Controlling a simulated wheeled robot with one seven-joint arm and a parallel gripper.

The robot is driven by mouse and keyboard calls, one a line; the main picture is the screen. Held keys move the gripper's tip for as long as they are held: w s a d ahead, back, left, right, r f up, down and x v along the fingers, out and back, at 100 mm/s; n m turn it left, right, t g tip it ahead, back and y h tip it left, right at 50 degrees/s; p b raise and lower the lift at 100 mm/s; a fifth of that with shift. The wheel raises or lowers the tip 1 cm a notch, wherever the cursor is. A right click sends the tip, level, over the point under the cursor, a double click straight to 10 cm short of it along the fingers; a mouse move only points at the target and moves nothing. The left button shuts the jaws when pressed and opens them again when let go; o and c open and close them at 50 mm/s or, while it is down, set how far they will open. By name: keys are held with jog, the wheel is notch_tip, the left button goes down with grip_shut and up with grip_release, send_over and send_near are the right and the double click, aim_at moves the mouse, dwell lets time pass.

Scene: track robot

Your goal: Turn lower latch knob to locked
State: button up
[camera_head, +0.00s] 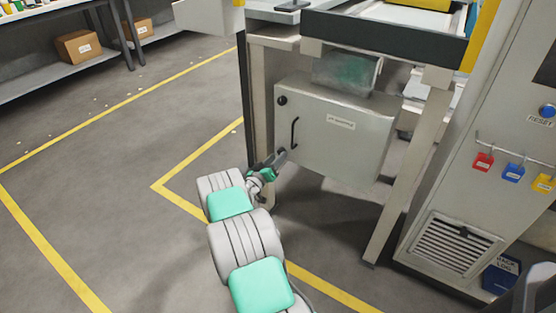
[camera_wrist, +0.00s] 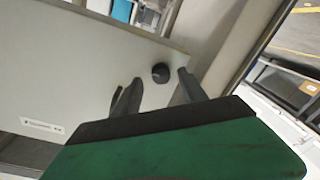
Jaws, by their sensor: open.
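A light grey cabinet door (camera_head: 335,150) hangs under the machine frame, with a black upper knob (camera_head: 282,100) and a black upright bar handle (camera_head: 294,133) near its left edge. My gripper (camera_head: 282,156) is at the door's lower left corner, below the handle, and hides the lower knob there. In the wrist view a round black knob (camera_wrist: 160,73), which appears to be the lower one, shows near the door's corner. My open gripper (camera_wrist: 159,79) has one finger on each side of it in the picture, with gaps visible. Contact and the knob's turn angle cannot be told.
A frame leg (camera_head: 410,180) stands right of the cabinet, and a dark post (camera_head: 246,100) on its left. A control cabinet (camera_head: 470,190) with hanging coloured tags is at the right. Open floor (camera_head: 130,150) with yellow lines lies to the left.

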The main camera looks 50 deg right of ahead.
jog(key=shift+w+d, duration=0.15)
jog(key=shift+d, duration=0.85)
grip_shut()
jog(key=shift+a, duration=0.15)
